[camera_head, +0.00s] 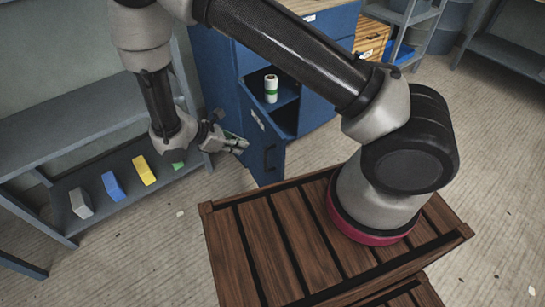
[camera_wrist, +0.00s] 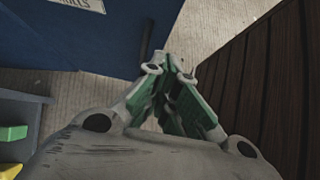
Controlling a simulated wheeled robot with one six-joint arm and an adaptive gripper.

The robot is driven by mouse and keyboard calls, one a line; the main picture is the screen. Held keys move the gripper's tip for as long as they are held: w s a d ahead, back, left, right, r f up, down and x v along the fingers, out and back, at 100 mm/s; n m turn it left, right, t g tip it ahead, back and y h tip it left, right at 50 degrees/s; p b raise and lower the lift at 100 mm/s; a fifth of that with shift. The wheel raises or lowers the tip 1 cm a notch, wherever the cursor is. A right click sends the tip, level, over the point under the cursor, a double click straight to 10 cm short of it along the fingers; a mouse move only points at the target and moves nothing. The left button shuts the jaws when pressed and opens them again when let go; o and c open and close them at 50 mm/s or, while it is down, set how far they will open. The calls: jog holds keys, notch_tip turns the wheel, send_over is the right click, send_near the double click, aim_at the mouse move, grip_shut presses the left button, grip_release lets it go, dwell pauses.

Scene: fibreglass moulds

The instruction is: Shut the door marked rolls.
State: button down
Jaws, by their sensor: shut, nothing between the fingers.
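The door (camera_head: 262,140) is a blue panel on the blue cabinet, standing ajar and swung out from the opening. It has a pale label (camera_head: 257,118) and a dark upright handle (camera_head: 270,159). In the wrist view the door (camera_wrist: 75,45) fills the upper left, with its label (camera_wrist: 84,4) cut by the top edge and its handle (camera_wrist: 146,40) ahead of the fingers. My gripper (camera_head: 243,146) is shut and empty, at the outer face of the door, left of the handle. The wrist view also shows its fingertips (camera_wrist: 168,62) together; whether they touch the door I cannot tell.
A white roll with a green band (camera_head: 271,90) stands on a shelf inside the cabinet (camera_head: 213,80). A grey shelf unit (camera_head: 115,190) with coloured blocks is at the left. My base has wooden slats. Bare floor lies between the shelf unit and my base.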

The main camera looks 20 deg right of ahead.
aim_at(265, 149)
jog(key=x, duration=0.8)
jog(key=w+d+r+x, duration=0.1)
jog(key=x, duration=0.3)
jog(key=shift+r, duration=0.1)
jog(key=shift+w+d, duration=0.1)
jog(key=shift+d, duration=0.55)
